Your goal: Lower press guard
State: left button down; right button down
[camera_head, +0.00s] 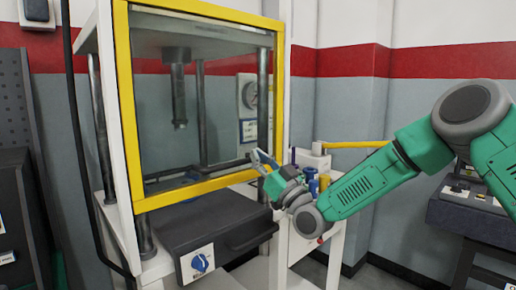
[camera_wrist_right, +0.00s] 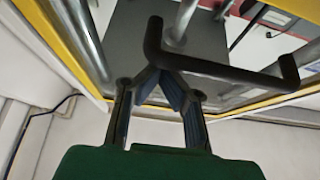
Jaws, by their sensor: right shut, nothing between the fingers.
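The press guard, a clear panel in a yellow frame (camera_head: 122,110), stands upright across the front of the press in the head view. The press ram (camera_head: 179,95) and steel columns show through the panel. My right gripper (camera_head: 262,160) is at the guard's lower right corner, shut and empty. In the wrist view, a black U-shaped handle (camera_wrist_right: 225,70) crosses just beyond the right gripper's fingertips (camera_wrist_right: 163,72), overlapping them in the picture. I cannot tell whether they touch. A yellow frame edge (camera_wrist_right: 235,108) also shows there. My left gripper is not in view.
A dark box (camera_head: 205,220) with a blue knob (camera_head: 200,263) sits below the guard. A pressure gauge (camera_head: 250,95) is behind it at right. Small bottles (camera_head: 313,184) stand close to my right wrist. Another dark bench (camera_head: 470,215) stands at far right.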

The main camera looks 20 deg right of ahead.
notch_tip(320, 180, down, 9)
jog(key=b, duration=0.4)
jog(key=shift+f+b, duration=0.15)
jog(key=shift+b, duration=0.15)
